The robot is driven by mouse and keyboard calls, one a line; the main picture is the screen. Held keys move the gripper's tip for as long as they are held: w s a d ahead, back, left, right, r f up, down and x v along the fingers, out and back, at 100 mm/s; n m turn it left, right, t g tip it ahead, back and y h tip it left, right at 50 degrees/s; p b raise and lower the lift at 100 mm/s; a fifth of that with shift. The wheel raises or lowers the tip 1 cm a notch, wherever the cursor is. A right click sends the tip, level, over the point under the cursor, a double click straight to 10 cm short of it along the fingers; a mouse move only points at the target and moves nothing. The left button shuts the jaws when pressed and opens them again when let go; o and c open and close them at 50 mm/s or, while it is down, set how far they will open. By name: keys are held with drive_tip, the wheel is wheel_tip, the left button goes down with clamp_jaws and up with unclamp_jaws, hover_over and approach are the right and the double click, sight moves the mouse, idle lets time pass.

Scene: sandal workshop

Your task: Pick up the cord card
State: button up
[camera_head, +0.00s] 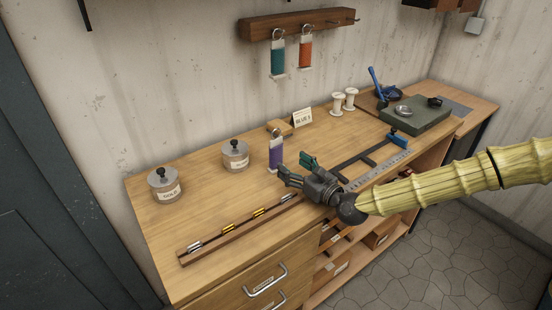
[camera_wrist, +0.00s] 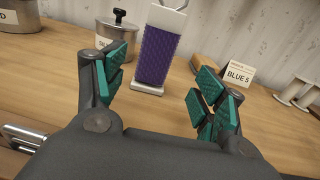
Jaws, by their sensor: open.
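A cord card wound with purple cord (camera_head: 276,153) stands upright on the workbench, its white ends showing at top and bottom. In the wrist view the purple cord card (camera_wrist: 158,52) is ahead of my gripper, between the finger directions and apart from both fingers. My gripper (camera_head: 294,169) is open and empty, low over the bench on the near side of the card. Its teal pads (camera_wrist: 164,88) are spread wide. Two more cord cards, teal (camera_head: 277,57) and orange (camera_head: 305,49), hang from the wall rack.
A lidded tin (camera_head: 236,156) stands left of the purple card, another tin (camera_head: 165,185) farther left. A "BLUE 5" sign (camera_head: 302,118) and white spools (camera_head: 337,104) are behind. A wooden strip with metal pieces (camera_head: 240,230) lies along the front. Bench around the card is mostly clear.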

sight(279, 157)
drive_tip(key=shift+p+x, duration=0.45)
drive_tip(key=shift+x, duration=0.85)
drive_tip(key=shift+w+a+p, duration=0.3)
drive_tip(key=shift+a+p, duration=0.1)
drive_tip(key=p+x, duration=0.1)
drive_tip(key=x, duration=0.1)
drive_tip(key=shift+w+a, duration=0.15)
drive_tip(key=shift+a, duration=0.25)
drive_tip(key=shift+w+a+f+p, duration=0.1)
drive_tip(key=shift+w+a+p, duration=0.25)
drive_tip(key=shift+w, duration=0.2)
drive_tip(key=c, duration=1.2)
